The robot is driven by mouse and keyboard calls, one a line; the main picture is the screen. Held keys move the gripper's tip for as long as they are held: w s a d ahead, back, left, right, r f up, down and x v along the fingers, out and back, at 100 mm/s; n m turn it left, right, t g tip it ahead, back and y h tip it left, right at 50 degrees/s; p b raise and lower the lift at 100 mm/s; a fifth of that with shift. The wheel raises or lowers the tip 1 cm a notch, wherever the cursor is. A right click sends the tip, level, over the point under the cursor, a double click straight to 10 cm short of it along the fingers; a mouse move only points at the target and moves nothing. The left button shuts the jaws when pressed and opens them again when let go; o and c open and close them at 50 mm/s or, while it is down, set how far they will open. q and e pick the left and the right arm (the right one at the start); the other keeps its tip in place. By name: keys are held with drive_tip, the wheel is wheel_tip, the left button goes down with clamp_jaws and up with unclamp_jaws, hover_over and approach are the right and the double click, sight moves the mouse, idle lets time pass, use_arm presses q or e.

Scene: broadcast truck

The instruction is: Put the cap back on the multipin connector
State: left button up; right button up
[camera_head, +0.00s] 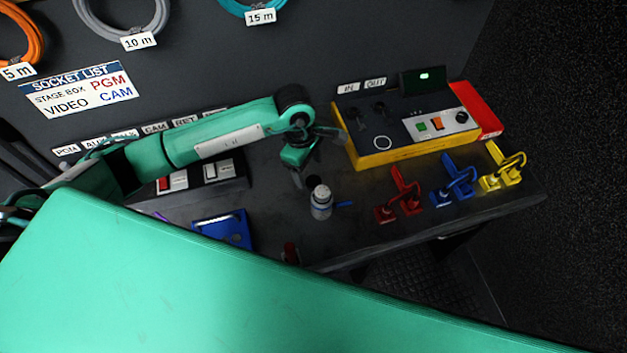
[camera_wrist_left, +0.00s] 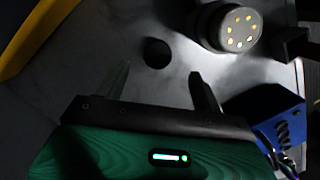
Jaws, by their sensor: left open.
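The multipin connector (camera_head: 321,203) is a grey cylinder standing upright on the dark worktop. In the left wrist view its round face with several gold pins (camera_wrist_left: 240,28) shows uncovered at the top right. A small black round thing (camera_wrist_left: 157,53), which looks like the cap, lies on the worktop beside the connector, apart from it. It also shows as a dark spot behind the connector in the head view (camera_head: 312,182). My left gripper (camera_head: 306,172) is open and empty above the worktop. In the wrist view its fingertips (camera_wrist_left: 160,72) point toward the black round thing, one on each side. My right gripper is out of view.
A yellow-sided control box (camera_head: 390,155) stands behind, to the right. Red (camera_head: 400,195), blue (camera_head: 455,180) and yellow (camera_head: 502,170) clamp-like holders line the right. A blue box (camera_head: 222,230) sits left of the connector. The worktop's front edge is close to the connector.

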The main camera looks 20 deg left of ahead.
sight(313, 181)
use_arm(q)
drive_tip(key=shift+d+f+p, duration=0.1)
drive_tip(key=shift+f+p, duration=0.2)
drive_tip(key=shift+p, duration=0.15)
drive_tip(key=f, duration=0.1)
drive_tip(key=f+p, duration=0.1)
drive_tip(key=f, duration=0.1)
drive_tip(key=shift+w+d+f, duration=0.1)
drive_tip(key=shift+d+f, duration=0.2)
drive_tip(key=shift+d, duration=0.1)
drive_tip(key=shift+f, duration=0.45)
drive_tip(key=c, duration=0.9)
drive_tip(key=shift+c, duration=0.7)
